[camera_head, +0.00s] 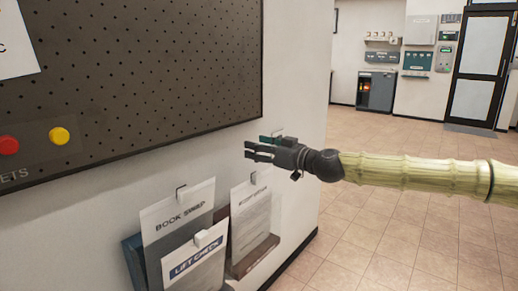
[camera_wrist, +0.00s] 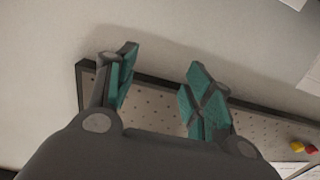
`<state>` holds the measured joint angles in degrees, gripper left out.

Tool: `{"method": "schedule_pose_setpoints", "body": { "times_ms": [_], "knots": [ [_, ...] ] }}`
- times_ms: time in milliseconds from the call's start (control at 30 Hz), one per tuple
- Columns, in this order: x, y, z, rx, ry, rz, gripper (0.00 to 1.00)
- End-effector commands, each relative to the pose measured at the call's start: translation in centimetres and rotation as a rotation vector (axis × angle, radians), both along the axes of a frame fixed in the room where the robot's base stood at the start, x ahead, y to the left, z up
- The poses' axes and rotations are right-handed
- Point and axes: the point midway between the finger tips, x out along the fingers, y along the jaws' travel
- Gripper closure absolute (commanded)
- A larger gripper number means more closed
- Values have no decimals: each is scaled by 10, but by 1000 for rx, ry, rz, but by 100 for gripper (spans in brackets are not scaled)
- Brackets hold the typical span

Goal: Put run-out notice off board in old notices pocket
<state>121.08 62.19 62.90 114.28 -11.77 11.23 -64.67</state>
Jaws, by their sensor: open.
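The dark pegboard (camera_head: 150,75) fills the upper left of the head view. A white notice (camera_head: 15,42) is on it, cut off by the frame edge; only a letter "C" shows. Below the board, a blue-grey pocket (camera_head: 133,262) holds sheets marked "BOOK SWAP" (camera_head: 180,228) and "LIFT CHECK" (camera_head: 197,258). A brown pocket (camera_head: 262,256) beside it holds another printed sheet (camera_head: 250,215). I cannot read which pocket is for old notices. My gripper (camera_head: 248,151) is open and empty, just below the board's lower right corner, above the pockets. Its teal-padded fingers (camera_wrist: 162,62) are apart in the wrist view.
A red pin (camera_head: 8,145) and a yellow pin (camera_head: 59,136) sit at the board's lower left, above lettering ending "ETS". The wall's edge is right of the pockets. Open tiled floor (camera_head: 390,225) lies beyond, with a door (camera_head: 480,75) and wall units far back.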

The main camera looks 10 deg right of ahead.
Motion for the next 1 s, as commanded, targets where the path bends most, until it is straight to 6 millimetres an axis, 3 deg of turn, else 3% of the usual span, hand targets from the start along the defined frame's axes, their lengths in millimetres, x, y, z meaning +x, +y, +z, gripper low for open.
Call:
{"method": "schedule_pose_setpoints", "body": {
  "times_ms": [167,1000],
  "knots": [
    [-6,-6,0,1,-1,-1,49],
    [-78,-62,1,2,-2,-2,49]
  ]
}}
